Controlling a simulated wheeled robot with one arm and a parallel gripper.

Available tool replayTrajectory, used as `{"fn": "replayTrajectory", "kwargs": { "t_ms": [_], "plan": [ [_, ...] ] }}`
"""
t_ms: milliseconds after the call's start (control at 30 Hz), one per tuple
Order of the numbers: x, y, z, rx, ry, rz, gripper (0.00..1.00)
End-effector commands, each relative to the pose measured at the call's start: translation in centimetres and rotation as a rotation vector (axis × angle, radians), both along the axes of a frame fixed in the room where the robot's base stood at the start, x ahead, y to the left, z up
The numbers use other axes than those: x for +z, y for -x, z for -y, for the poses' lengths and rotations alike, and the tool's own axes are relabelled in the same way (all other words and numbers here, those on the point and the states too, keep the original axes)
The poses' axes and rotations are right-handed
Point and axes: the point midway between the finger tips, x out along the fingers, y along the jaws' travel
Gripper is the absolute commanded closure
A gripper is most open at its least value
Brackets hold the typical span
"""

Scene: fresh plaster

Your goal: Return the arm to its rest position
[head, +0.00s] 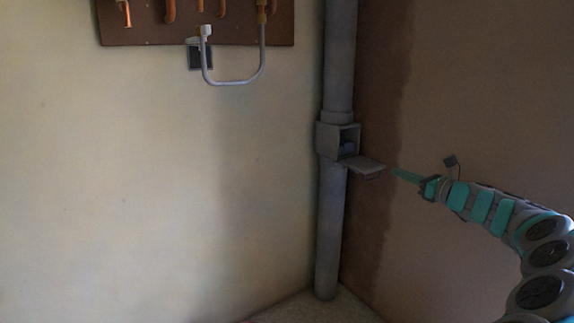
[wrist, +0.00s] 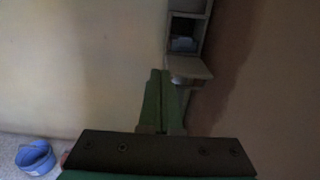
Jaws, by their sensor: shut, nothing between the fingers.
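My gripper (head: 396,172) is at the right in the head view, at the end of my arm, which reaches in from the right edge. Its green fingers are together with nothing between them. They also show in the wrist view (wrist: 160,85). The fingertips point toward a grey box (head: 338,140) on the vertical pipe. The box's flap (head: 363,164) hangs open, sticking out toward my gripper. In the head view a small gap shows between the fingertips and the flap. In the wrist view the open box (wrist: 186,35) is ahead, with something bluish-grey inside.
A grey pipe (head: 330,230) runs down the wall corner. A brown board (head: 200,30) with copper pipes and a pale bent hose (head: 236,83) is at the upper left. A blue bucket (wrist: 36,158) stands on the floor at lower left in the wrist view. The right wall has a dark damp-looking band.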

Motion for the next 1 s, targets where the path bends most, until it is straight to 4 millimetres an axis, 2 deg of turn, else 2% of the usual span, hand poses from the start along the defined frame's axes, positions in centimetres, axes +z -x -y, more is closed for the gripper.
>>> {"fn": "replayTrajectory", "kwargs": {
  "t_ms": [67,367,567,667,767,867,900,967,1000],
  "plan": [
    [0.0,0.0,0.0,0.0,0.0,0.0,1.0],
    [1.0,1.5,-5.2,0.102,0.107,0.032,1.0],
    [1.5,3.6,-10.3,0.206,0.215,0.065,1.0],
    [1.8,5.2,-13.4,0.274,0.295,0.094,1.0],
    [1.8,7.7,-17.2,0.365,0.394,0.13,1.0],
    [1.5,11.6,-21.9,0.491,0.538,0.186,1.0],
    [0.9,13.6,-23.9,0.555,0.606,0.21,1.0],
    [0.1,16.8,-26.4,0.646,0.712,0.254,1.0],
    [-0.8,19.0,-27.9,0.713,0.782,0.28,1.0]
  ]
}}
